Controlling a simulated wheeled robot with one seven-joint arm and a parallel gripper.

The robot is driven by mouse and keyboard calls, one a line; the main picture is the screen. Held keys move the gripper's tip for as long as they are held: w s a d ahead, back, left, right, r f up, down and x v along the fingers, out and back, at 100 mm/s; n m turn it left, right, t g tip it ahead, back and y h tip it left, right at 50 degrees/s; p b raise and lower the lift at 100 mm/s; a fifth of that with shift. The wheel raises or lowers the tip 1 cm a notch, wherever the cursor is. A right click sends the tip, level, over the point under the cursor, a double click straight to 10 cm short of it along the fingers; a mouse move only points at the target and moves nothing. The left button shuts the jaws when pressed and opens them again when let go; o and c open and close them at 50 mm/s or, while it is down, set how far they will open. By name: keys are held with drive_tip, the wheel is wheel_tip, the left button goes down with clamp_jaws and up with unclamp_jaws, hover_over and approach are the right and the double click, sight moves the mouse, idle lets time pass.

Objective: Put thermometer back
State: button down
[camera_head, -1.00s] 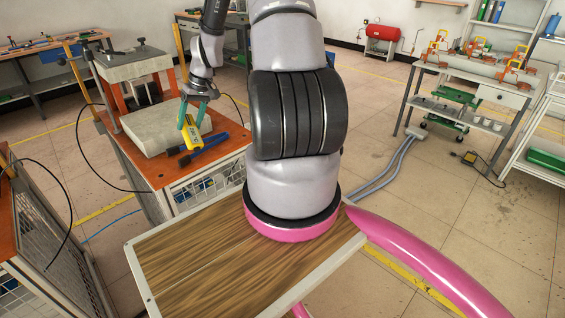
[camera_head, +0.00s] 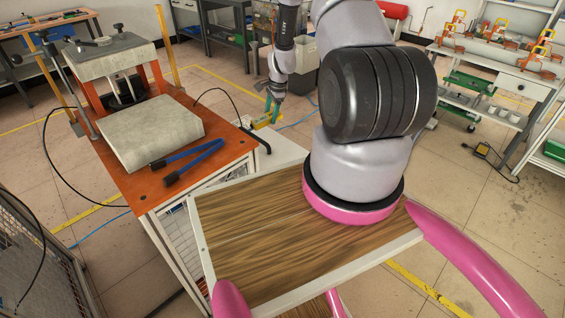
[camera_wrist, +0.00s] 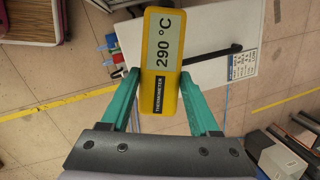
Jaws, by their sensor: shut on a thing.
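The yellow thermometer (camera_wrist: 162,60) is held between the green fingers of my gripper (camera_wrist: 160,95) in the wrist view. Its display faces the camera and reads 290 °C. In the head view my gripper (camera_head: 272,100) is beyond the right edge of the orange-topped bench, and the thermometer (camera_head: 262,121) shows small below the fingers. It is held in the air over or near a white surface (camera_head: 272,150) beside the bench. I cannot tell its height above that surface.
The orange-topped bench (camera_head: 146,188) carries a grey slab (camera_head: 150,130), blue-handled tongs (camera_head: 195,160) and a press-like stand (camera_head: 112,58). A black bar (camera_wrist: 222,54) lies over the white surface in the wrist view.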

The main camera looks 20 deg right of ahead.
drive_tip(key=d+f+m+t, duration=0.1)
drive_tip(key=d+f+m, duration=0.1)
drive_tip(key=f+m, duration=0.3)
drive_tip(key=d+f+m, duration=0.2)
drive_tip(key=f+m, duration=0.3)
drive_tip(key=f, duration=0.5)
drive_tip(key=d+f+m+t, duration=0.1)
drive_tip(key=d+f+m, duration=0.2)
drive_tip(key=f, duration=0.4)
drive_tip(key=shift+f+m+t, duration=0.2)
drive_tip(key=shift+m+t, duration=0.1)
drive_tip(key=shift+m, duration=0.6)
drive_tip(key=shift+f, duration=2.3)
drive_tip(key=shift+f, duration=0.1)
drive_tip(key=shift+c, duration=0.6)
unclamp_jaws()
drive_tip(key=v, duration=1.2)
drive_tip(key=shift+a+r, duration=0.15)
drive_tip(key=shift+r, duration=0.05)
